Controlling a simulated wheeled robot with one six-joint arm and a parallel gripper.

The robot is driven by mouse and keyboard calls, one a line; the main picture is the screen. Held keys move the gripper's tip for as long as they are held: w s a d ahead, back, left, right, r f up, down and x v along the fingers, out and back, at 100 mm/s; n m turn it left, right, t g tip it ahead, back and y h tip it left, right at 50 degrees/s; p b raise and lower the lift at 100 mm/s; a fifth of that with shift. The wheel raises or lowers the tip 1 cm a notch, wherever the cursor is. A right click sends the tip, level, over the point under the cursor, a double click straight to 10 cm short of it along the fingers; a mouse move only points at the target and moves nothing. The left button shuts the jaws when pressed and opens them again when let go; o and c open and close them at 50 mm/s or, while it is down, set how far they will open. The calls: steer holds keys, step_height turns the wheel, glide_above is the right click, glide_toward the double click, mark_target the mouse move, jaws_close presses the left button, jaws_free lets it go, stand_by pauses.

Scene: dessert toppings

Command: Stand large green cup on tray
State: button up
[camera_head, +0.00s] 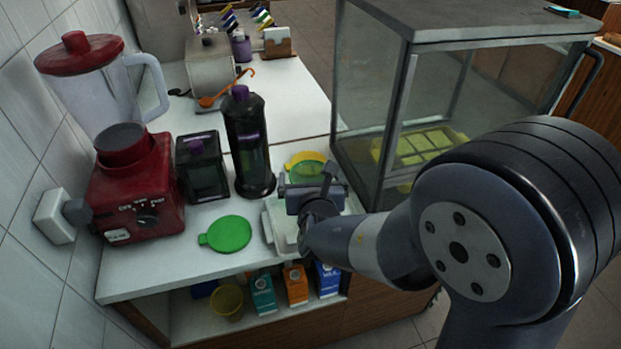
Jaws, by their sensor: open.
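A flat-looking round green piece (230,233) with a small tab on its left lies on the white counter, left of the tray. A white tray (273,238) is on the counter, partly hidden by my gripper and arm. A round yellow-rimmed piece with green inside (303,160) shows just behind my gripper, partly covered by it. I cannot tell for sure which of these two is the large green cup. My gripper (307,181) is open over the tray area, near the yellow-rimmed piece. I see nothing held between its fingers.
A red blender (138,205), a dark square jar (203,168) and a tall dark bottle (249,145) stand left and behind. A glass display case (400,100) closes off the right. Cartons (295,284) and a yellow cup (227,302) sit on the shelf below.

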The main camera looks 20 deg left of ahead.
steer(key=shift+r, duration=0.2)
steer(key=v, duration=1.2)
steer(key=shift+p, duration=0.45)
stand_by(0.4)
